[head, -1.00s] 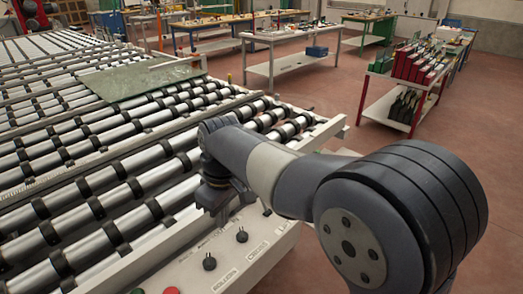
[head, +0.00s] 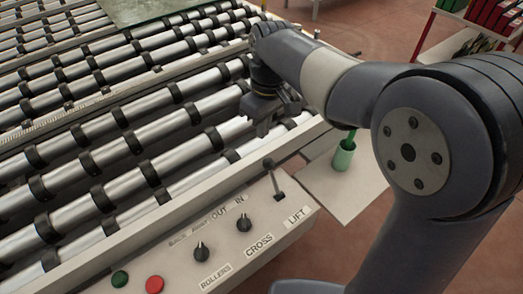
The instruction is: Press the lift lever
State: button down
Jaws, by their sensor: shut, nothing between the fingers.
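The lift lever (head: 273,178) is a short dark stick with a round knob, tilted from upright, on the pale control panel (head: 222,268) beside the label LIFT. My gripper (head: 264,130) hangs over the roller bed, behind and above the lever in the head view. It points down, is shut and empty, and is apart from the lever. The lever shows in full.
Dark knobs labelled ROLLERS (head: 201,252) and CROSS (head: 244,222) sit left of the lever, with a red button (head: 154,284) and a green button (head: 120,279) beyond. A green cup (head: 343,156) stands on a side shelf (head: 335,195). A glass sheet (head: 145,9) lies on the rollers.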

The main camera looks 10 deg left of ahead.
jog(key=p, duration=0.1)
send_near(273, 178)
jog(key=w+a+f, duration=0.2)
jog(key=a+f, duration=0.1)
jog(key=w+a+f, duration=0.1)
jog(key=a+f, duration=0.1)
jog(key=shift+f, duration=0.15)
jog(key=shift+d, duration=0.1)
